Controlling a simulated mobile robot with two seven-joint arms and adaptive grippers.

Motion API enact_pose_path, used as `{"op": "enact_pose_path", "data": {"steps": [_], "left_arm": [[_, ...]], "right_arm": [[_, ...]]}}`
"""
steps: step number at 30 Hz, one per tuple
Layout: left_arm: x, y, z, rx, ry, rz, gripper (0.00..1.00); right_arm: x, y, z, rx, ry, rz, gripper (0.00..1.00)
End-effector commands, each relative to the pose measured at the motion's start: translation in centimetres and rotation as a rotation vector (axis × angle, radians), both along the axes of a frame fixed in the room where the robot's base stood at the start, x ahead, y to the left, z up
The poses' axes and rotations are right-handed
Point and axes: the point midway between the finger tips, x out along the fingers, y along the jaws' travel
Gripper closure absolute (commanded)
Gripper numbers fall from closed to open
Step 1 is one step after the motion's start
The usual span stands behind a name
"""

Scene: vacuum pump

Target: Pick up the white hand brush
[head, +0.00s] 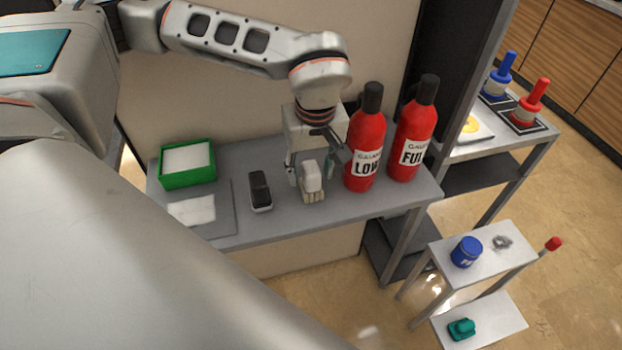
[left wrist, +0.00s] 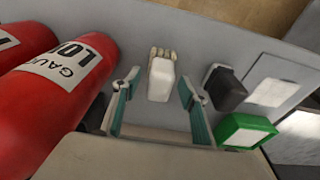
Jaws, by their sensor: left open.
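The white hand brush (head: 312,180) stands on the grey table, with its pale bristles toward the front edge. It also shows in the left wrist view (left wrist: 161,80), lying between the two fingers. My left gripper (head: 309,176) points down over the brush with its fingers apart, one on each side of it. In the left wrist view my left gripper (left wrist: 157,88) is open, and gaps show between the fingers and the brush. My right gripper is not in view.
A red LOW bottle (head: 366,148) stands close right of my gripper, with a red FULL bottle (head: 412,140) beyond. A black-and-grey brush-like object (head: 260,190) stands close left. Further left are a green box (head: 187,178) and a grey mat (head: 222,222).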

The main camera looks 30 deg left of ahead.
Motion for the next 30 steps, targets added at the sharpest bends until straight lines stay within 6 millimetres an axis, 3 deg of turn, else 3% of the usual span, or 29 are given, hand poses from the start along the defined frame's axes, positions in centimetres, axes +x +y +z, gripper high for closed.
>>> {"op": "enact_pose_path", "data": {"steps": [5,9,10,23,30], "left_arm": [[0.0,0.0,0.0,-0.001,-0.001,0.000,0.60],[0.0,0.0,0.0,-0.001,-0.001,0.000,0.96],[0.0,0.0,0.0,-0.001,-0.001,0.000,0.99],[0.1,0.0,0.6,-0.001,-0.003,0.000,0.99],[0.2,0.0,3.6,-0.002,-0.008,0.000,0.99]], "right_arm": [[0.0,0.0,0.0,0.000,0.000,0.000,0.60],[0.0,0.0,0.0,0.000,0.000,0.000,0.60],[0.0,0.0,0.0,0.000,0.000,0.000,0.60],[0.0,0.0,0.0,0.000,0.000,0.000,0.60],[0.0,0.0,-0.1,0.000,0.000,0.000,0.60]]}}
